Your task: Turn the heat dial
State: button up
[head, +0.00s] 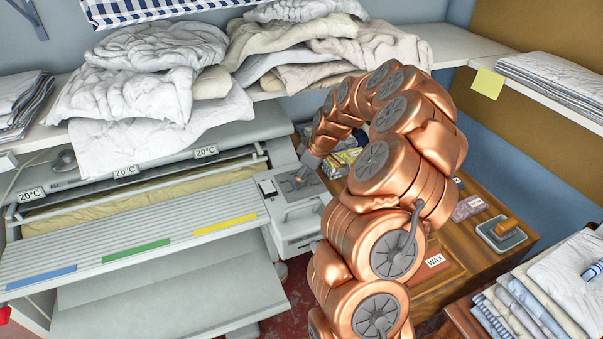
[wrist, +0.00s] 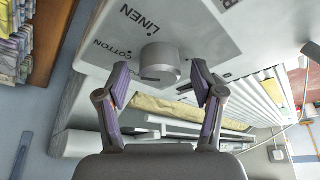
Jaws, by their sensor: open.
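The heat dial (wrist: 160,66) is a short grey round knob on a pale panel marked LINEN and COTTON in the wrist view. My gripper (wrist: 161,80) is open, and the dial appears centred between its two fingertips with a gap on each side. Neither finger appears to touch it. I cannot tell how deep the fingertips reach beside it. In the head view the end of my arm is over the control box (head: 297,221) at the right end of the ironer (head: 150,215). The dial is not clear there.
Temperature tags reading 20°C (head: 126,171) sit along the ironer. A shelf piled with crumpled linen (head: 150,75) hangs above. A wooden cabinet (head: 480,250) with a small tray (head: 501,235) stands to the right. Folded cloths (head: 550,300) lie at front right.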

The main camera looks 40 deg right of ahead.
jog(key=shift+f, duration=0.1)
jog(key=c, duration=1.1)
jog(key=shift+c, duration=0.2)
jog(key=shift+f+m+b, duration=0.15)
jog(key=shift+m+b, duration=0.15)
jog(key=shift+b, duration=0.35)
jog(key=shift+f+m+h+b, duration=0.15)
jog(key=shift+m+h+b, duration=0.15)
jog(key=shift+m+b, duration=0.5)
jog(key=m+h+b, duration=0.1)
jog(key=m+b, duration=0.2)
jog(key=b, duration=0.1)
jog(key=shift+s+a+t+b, duration=0.1)
jog(key=shift+t+b, duration=0.2)
jog(key=shift+b, duration=0.05)
jog(key=m+h+b, duration=0.1)
jog(key=m+b, duration=0.2)
jog(key=shift+m+h, duration=0.3)
jog(key=shift+a+r+m+h+b, duration=0.15)
jog(key=shift+m+h+b, duration=0.35)
jog(key=shift+m+b, duration=0.8)
jog(key=shift+r+m, duration=0.1)
jog(key=shift+m, duration=0.3)
